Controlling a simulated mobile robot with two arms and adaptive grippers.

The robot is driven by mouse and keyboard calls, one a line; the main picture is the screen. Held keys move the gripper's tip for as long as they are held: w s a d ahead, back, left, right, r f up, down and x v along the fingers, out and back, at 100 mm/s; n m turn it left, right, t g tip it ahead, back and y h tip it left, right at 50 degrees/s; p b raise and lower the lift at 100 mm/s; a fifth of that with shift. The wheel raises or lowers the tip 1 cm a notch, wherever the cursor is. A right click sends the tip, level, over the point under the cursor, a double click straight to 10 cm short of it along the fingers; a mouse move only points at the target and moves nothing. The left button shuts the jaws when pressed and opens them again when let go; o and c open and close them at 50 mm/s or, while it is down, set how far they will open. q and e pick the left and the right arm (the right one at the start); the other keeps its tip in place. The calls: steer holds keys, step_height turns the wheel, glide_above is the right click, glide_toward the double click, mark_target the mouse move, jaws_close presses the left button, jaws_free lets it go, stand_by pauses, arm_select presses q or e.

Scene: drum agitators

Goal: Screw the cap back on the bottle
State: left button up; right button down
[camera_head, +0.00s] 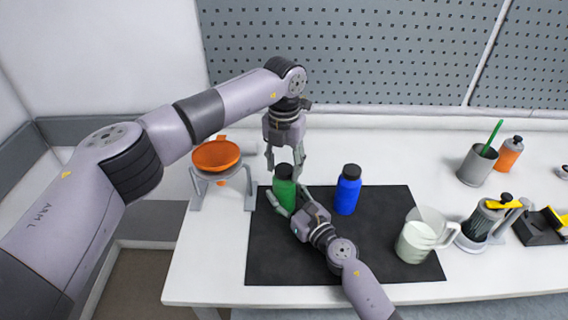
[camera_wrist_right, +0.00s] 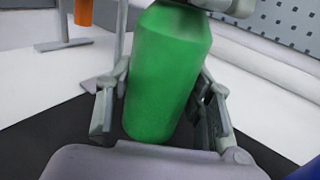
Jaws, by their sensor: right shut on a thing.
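The green bottle (camera_head: 285,193) stands upright at the left back of the black mat, and its green body fills the middle of the right wrist view (camera_wrist_right: 168,72). A black cap (camera_head: 284,171) is at its top; I cannot tell how tightly it sits. My right gripper (camera_head: 284,202) is shut around the bottle's body, with a finger on each side. My left gripper (camera_head: 284,163) points down from above, its fingers apart on either side of the cap. Part of it shows at the top of the right wrist view.
A blue bottle (camera_head: 347,192) with a black cap stands close on the right. A white jug (camera_head: 415,242) is on the mat (camera_head: 290,262). An orange bowl (camera_head: 215,154) on a stand (camera_head: 249,198) is left. A grey cup (camera_head: 476,166) and orange bottle (camera_head: 509,154) are back right.

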arm_select(q)
steer(key=c, duration=0.9)
steer(key=o, duration=1.4)
steer(key=shift+c, duration=0.2)
step_height(320, 180, up, 12)
arm_select(e)
steer(key=c, duration=0.7)
jaws_free()
